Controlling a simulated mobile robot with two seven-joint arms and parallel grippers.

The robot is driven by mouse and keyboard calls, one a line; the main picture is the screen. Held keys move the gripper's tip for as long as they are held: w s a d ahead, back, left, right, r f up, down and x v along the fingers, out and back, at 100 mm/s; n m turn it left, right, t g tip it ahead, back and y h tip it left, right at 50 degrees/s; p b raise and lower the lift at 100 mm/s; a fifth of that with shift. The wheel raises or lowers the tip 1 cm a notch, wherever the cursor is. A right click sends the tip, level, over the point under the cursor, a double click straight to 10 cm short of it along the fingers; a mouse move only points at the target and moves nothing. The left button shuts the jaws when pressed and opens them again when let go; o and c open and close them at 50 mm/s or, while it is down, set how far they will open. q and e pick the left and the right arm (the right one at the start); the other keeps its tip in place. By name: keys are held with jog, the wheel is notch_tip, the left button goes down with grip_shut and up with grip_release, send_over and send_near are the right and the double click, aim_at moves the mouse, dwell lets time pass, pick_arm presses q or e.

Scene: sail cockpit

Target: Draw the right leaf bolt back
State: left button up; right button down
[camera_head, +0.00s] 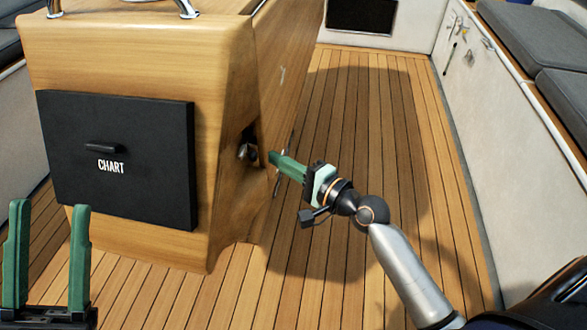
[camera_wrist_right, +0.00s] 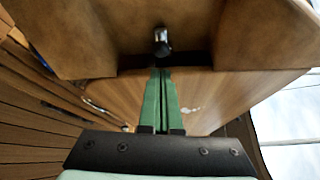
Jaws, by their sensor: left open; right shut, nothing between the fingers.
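A small dark metal knob, which looks like the bolt (camera_head: 243,152), sits in a dark recess on the right side of the wooden cockpit pedestal (camera_head: 140,55). The knob also shows in the right wrist view (camera_wrist_right: 161,42), just beyond my fingertips. My right gripper (camera_head: 271,157) is shut and empty, its green fingers pointing at the recess with a small gap to the knob. My left gripper (camera_head: 49,205) is open and empty at the lower left, in front of the pedestal. The inside of the recess is mostly in shadow.
A black panel marked CHART (camera_head: 115,160) with a small handle covers the pedestal's front. Slatted wooden floor (camera_head: 360,130) lies open to the right. A white bench side (camera_head: 480,100) with grey cushions (camera_head: 530,40) runs along the right edge.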

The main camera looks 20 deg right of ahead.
aim_at(242, 160)
jog(key=shift+b+x, duration=0.3)
jog(key=shift+x, duration=1.55)
jog(key=shift+s+a, duration=0.1)
jog(key=s+a+p, duration=0.1)
jog(key=s, duration=0.1)
jog(key=s+a+p, duration=0.1)
jog(key=s, duration=0.1)
jog(key=shift+a+p, duration=0.3)
jog(key=shift+a, duration=0.05)
jog(key=shift+s+d, duration=0.1)
